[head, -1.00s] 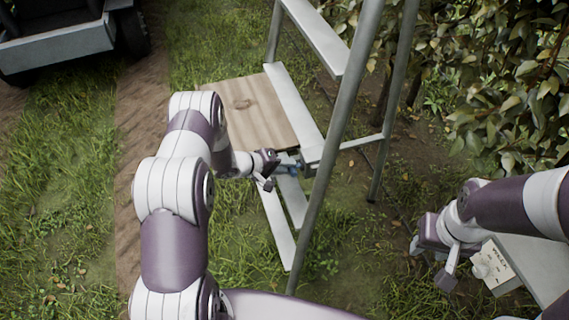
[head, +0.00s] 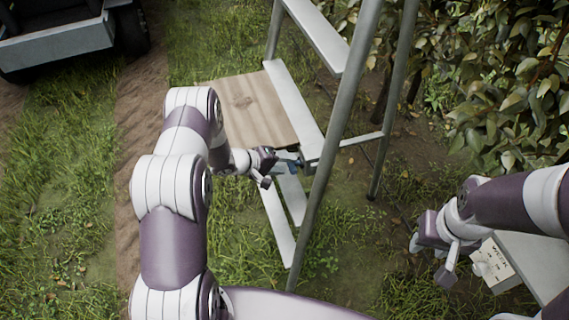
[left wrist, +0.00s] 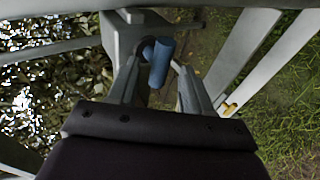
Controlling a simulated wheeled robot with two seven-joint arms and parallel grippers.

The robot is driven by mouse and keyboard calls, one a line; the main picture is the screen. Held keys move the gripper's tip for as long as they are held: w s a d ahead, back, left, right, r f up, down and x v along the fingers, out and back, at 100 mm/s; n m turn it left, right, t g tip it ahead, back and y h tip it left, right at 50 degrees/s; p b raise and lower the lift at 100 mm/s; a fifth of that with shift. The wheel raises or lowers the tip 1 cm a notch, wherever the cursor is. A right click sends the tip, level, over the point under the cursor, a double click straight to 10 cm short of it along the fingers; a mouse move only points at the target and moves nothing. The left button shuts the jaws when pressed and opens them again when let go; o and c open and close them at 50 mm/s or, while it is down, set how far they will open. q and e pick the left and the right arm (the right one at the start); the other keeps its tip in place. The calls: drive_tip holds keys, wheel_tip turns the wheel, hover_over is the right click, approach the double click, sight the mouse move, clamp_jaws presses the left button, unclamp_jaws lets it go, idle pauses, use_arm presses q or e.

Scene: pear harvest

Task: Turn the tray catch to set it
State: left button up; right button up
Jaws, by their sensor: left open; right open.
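The wooden tray (head: 246,106) sits level on the ladder, left of its rail. The blue catch (head: 291,167) is at the tray's near right corner, partly hidden by my gripper. In the left wrist view the catch (left wrist: 158,62) shows as a short blue handle with a rounded knob. My left gripper (head: 276,169) is at the catch. Its fingers are open, one on each side of the blue handle; I cannot tell whether they touch it. My right gripper (head: 431,261) is open and empty at the lower right, far from the catch.
The metal ladder (head: 340,130) has slanted legs and steps close to my left gripper. A cart (head: 60,45) stands at the far left. Leafy branches (head: 500,80) fill the upper right. Grass lies between.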

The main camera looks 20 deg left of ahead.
use_arm(q)
drive_tip(key=b+v, duration=0.1)
drive_tip(key=v, duration=1)
drive_tip(key=shift+s+a, duration=0.25)
drive_tip(key=shift+r, duration=0.1)
